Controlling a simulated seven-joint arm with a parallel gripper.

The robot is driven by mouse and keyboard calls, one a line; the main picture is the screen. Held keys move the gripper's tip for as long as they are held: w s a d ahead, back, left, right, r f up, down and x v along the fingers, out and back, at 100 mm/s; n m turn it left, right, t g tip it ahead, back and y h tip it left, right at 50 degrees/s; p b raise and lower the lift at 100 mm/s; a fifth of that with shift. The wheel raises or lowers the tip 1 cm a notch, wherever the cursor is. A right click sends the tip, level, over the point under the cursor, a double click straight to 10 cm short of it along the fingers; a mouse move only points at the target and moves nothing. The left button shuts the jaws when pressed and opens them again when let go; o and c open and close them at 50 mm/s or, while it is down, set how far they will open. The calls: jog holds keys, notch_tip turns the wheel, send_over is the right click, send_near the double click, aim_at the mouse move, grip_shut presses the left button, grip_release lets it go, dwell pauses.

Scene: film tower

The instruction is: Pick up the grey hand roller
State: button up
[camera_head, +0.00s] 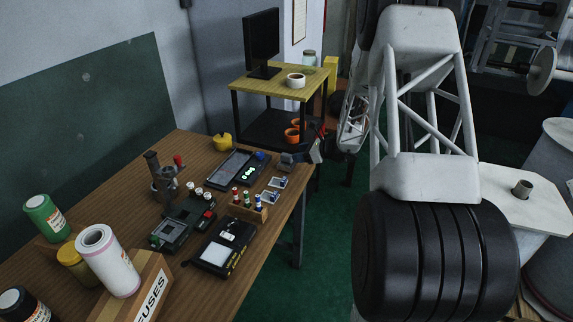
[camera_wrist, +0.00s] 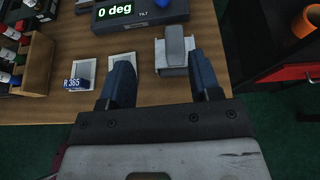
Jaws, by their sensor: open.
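A grey rounded block, which looks like the grey hand roller (camera_wrist: 174,42), lies on the wooden table near its edge in the wrist view, with a paler grey piece at its sides and front. My gripper (camera_wrist: 160,78) is open, its two blue fingers apart and nothing between their tips. The roller is just beyond the fingertips, within the gap and nearer the right finger. They look apart from it, but the height between them is hard to judge.
A tilt display (camera_wrist: 140,12) reading "0 deg" lies beyond the roller. Small pale trays, one with a blue "R 365" label (camera_wrist: 77,84), and a wooden bottle rack (camera_wrist: 36,66) are to the left. An orange cup (camera_wrist: 303,20) stands right, past a gap beside the table (camera_head: 150,205).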

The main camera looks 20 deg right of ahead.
aim_at(289, 155)
jog(key=shift+w+d+f+m+t, duration=0.3)
jog(key=shift+d+f+m, duration=0.1)
jog(key=shift+d+f, duration=0.3)
jog(key=shift+a, duration=0.1)
jog(key=shift+x, duration=1.25)
jog(key=shift+w, duration=0.1)
jog(key=shift+x, duration=2.5)
jog(key=shift+c, duration=0.3)
jog(key=c, duration=1)
